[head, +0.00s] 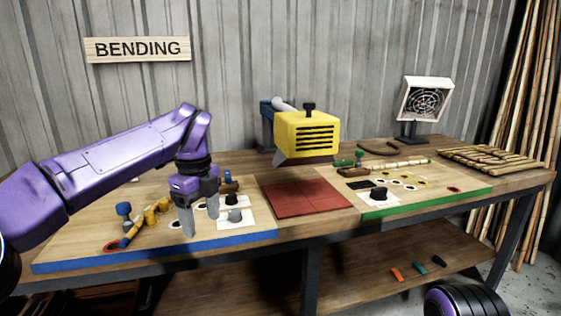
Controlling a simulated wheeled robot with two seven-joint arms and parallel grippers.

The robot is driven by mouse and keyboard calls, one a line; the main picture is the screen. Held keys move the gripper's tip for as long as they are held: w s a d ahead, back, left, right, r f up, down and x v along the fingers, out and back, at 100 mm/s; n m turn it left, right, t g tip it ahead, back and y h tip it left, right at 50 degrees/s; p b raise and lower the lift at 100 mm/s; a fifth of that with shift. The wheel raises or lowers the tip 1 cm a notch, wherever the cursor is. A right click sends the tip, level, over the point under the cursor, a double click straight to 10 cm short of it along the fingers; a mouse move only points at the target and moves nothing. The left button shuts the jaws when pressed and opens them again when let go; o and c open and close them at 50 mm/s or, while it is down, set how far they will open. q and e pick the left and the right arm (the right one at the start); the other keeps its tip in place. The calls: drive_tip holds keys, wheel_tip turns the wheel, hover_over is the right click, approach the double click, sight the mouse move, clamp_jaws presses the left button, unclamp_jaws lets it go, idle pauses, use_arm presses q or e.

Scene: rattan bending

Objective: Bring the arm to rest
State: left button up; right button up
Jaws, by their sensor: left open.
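My left arm comes in from the left, purple with a dark wrist. Its left gripper (200,215) points down over the left part of the wooden workbench (333,230), open, with nothing visible between its fingers. The fingertips are near the bench top by a white card (236,216) with dark and grey knobs; I cannot tell whether they touch anything. At the bottom right edge a rounded dark and purple part of mine shows, but the right gripper is not in view.
A yellow slotted machine head (307,132) stands above a red mat (306,197). Yellow and blue pieces (146,220) lie left of the gripper. A green-edged area (428,201) holds small parts. A bamboo rack (491,158) and framed fan (426,102) stand right. Bamboo poles lean far right.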

use_arm(q)
drive_tip(key=a+f+m+t+y+p, duration=0.1)
drive_tip(key=a+f+m+y, duration=0.25)
drive_tip(key=f, duration=0.55)
drive_tip(key=a+f+m+y, duration=0.3)
drive_tip(key=f+m+y, duration=0.15)
drive_tip(key=f, duration=0.45)
drive_tip(key=s+a+f+m+t+y+p, duration=0.1)
drive_tip(key=s+a+f+m+t, duration=0.2)
drive_tip(key=f+m, duration=0.5)
drive_tip(key=s+a+f+m+t+y+p, duration=0.1)
drive_tip(key=s+f+m+t, duration=0.2)
drive_tip(key=s+f+m, duration=0.35)
drive_tip(key=s+a+f+m+g+h, duration=0.1)
drive_tip(key=s+f+m+h, duration=0.1)
drive_tip(key=s+m, duration=0.4)
drive_tip(key=s+a+f+m+g+h, duration=0.1)
drive_tip(key=s+f+m, duration=0.4)
drive_tip(key=s, duration=0.7)
drive_tip(key=s+f+m+g+h+p, duration=0.1)
drive_tip(key=s+f+m+h, duration=0.2)
drive_tip(key=s+m, duration=0.5)
drive_tip(key=shift+s+a+f+g+h, duration=0.3)
drive_tip(key=shift+s+a+f+g, duration=0.15)
drive_tip(key=shift+s, duration=0.3)
